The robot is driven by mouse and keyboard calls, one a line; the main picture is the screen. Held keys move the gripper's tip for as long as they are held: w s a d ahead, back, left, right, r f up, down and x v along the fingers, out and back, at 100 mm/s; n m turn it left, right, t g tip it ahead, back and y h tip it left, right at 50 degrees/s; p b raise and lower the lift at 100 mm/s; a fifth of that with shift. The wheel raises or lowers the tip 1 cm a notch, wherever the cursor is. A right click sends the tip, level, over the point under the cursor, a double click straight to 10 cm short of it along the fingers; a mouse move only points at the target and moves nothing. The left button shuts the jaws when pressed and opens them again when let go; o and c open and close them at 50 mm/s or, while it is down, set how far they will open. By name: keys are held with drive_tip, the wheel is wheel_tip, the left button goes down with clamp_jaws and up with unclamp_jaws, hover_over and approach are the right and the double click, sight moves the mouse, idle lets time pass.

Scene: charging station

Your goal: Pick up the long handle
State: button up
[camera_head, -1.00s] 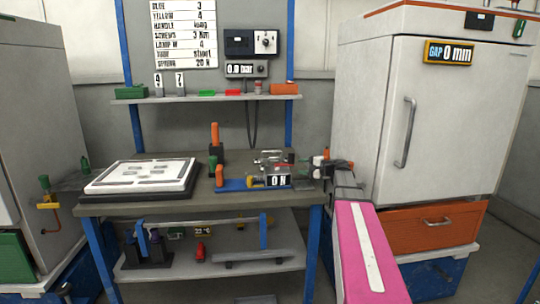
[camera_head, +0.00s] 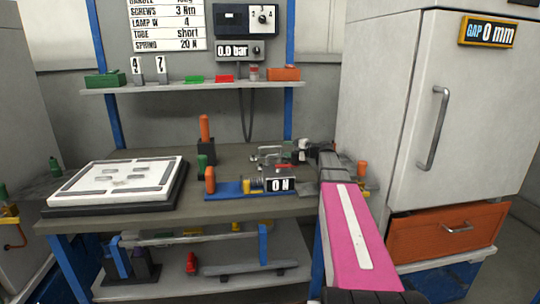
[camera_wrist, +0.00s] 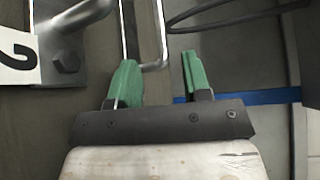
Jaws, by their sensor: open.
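In the wrist view, my gripper (camera_wrist: 157,58) is open, its two green fingers apart. A thin, bright U-shaped metal bar (camera_wrist: 161,35) reaches into the gap between the fingertips, nearer the left finger; it looks like a handle, but I cannot tell whether it is the long one or how far below the fingers it lies. A thicker bent grey bar (camera_wrist: 82,17) with a bolt lies left of the gripper. In the head view, small metal parts (camera_head: 268,153) lie on the bench by my arm's end, too small to tell apart. My fingers are not clear there.
A white cabinet (camera_head: 400,110) stands close to my arm at right. A shelf (camera_head: 190,85) spans the back.

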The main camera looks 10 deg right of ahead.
sight(274, 147)
drive_tip(key=shift+x, duration=3.5)
drive_tip(key=shift+r, duration=0.1)
clamp_jaws()
